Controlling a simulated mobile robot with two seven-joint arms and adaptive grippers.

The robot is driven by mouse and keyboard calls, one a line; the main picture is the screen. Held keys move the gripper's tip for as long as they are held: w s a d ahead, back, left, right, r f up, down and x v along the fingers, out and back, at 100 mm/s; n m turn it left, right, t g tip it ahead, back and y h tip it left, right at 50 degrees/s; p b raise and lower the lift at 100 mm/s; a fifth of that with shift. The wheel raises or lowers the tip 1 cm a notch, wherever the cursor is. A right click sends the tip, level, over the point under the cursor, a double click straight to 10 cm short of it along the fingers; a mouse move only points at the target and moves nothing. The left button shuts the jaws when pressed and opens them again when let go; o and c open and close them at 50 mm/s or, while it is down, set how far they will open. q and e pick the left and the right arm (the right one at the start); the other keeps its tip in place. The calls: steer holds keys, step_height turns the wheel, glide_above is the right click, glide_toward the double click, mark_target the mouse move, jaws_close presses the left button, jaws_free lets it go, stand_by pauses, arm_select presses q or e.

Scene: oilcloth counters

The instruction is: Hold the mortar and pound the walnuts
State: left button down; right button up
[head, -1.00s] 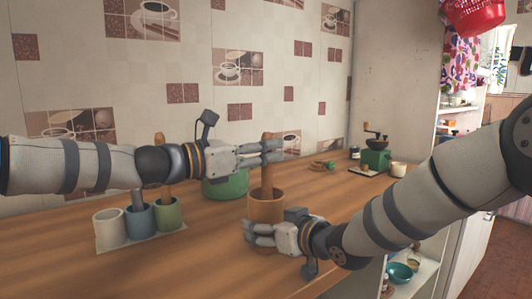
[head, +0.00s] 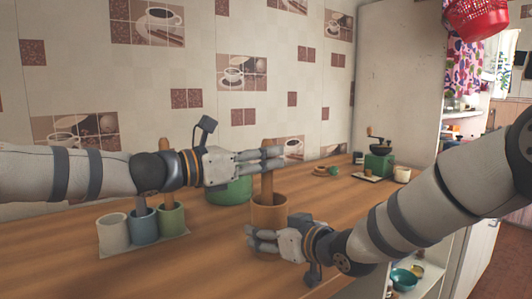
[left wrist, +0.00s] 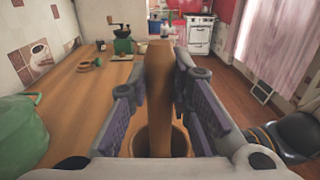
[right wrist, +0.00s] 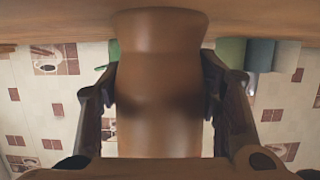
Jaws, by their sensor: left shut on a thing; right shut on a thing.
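A brown wooden mortar (head: 269,213) stands on the wooden counter. My right gripper (head: 262,238) is shut on its lower body; in the right wrist view the mortar (right wrist: 160,110) fills the space between the fingers. A wooden pestle (head: 267,184) stands upright with its lower end inside the mortar. My left gripper (head: 262,160) is shut on the pestle's upper part, above the rim. In the left wrist view the pestle (left wrist: 158,95) runs between the fingers down into the mortar (left wrist: 150,138). The walnuts are hidden inside the mortar.
A green pot (head: 231,190) stands just behind the mortar. White, blue and green cups (head: 114,232) stand on a mat at the left. A green coffee grinder (head: 378,163) and a small light cup (head: 402,174) stand at the back right. The counter's front is clear.

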arm_select(q)
steer(key=shift+f, duration=1.05)
steer(key=shift+r, duration=1.05)
steer(key=shift+w+d+r, duration=0.3)
steer(key=shift+d+r, duration=0.15)
steer(key=shift+d, duration=0.3)
steer(key=shift+f, duration=0.1)
steer(key=shift+f, duration=1.4)
